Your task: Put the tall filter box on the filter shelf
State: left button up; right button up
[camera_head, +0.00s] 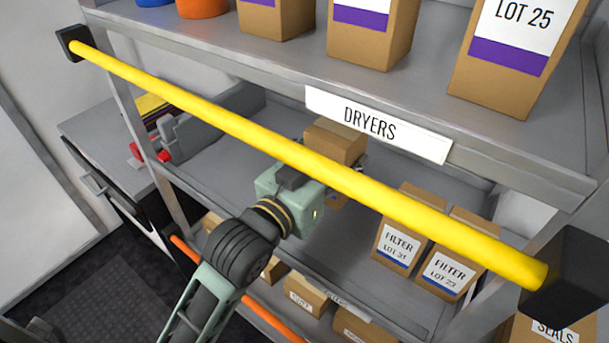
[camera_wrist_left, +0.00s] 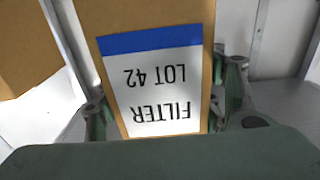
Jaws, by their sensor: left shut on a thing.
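The tall filter box (camera_head: 336,142) is brown cardboard, and its top shows behind the yellow bar in the head view. In the left wrist view the box (camera_wrist_left: 155,75) fills the middle, with a white label reading FILTER LOT 42 upside down and a blue band. My left gripper (camera_head: 340,166) is shut on this box, with one finger on each side of it. It reaches in under the yellow bar, over the filter shelf (camera_head: 335,240). The box's base is hidden, so I cannot tell whether it touches the shelf. My right gripper is not in view.
A yellow bar (camera_head: 230,128) crosses in front of the rack, above my left gripper. Two filter boxes, LOT 31 (camera_head: 396,245) and LOT 23 (camera_head: 446,270), stand on the shelf at right. The DRYERS shelf (camera_head: 240,58) lies above. Bare shelf shows left of the filter boxes.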

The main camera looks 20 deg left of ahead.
pick_arm(q)
jog(key=a+f, duration=0.4)
jog(key=f, duration=0.1)
jog(key=a+f, duration=0.2)
jog(key=f, duration=0.1)
jog(key=shift+s+a, duration=0.1)
jog(key=shift+a, duration=0.2)
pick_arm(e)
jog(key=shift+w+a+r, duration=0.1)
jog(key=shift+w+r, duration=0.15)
pick_arm(q)
jog(key=shift+f, duration=0.1)
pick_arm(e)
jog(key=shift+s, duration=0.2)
pick_arm(q)
jog(key=o, duration=1.3)
jog(key=shift+c, duration=0.2)
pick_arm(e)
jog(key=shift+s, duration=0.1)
pick_arm(q)
jog(key=shift+s, duration=0.1)
jog(key=b+v, duration=0.1)
jog(key=v, duration=0.9)
jog(key=shift+s, duration=0.1)
jog(key=shift+v, duration=0.8)
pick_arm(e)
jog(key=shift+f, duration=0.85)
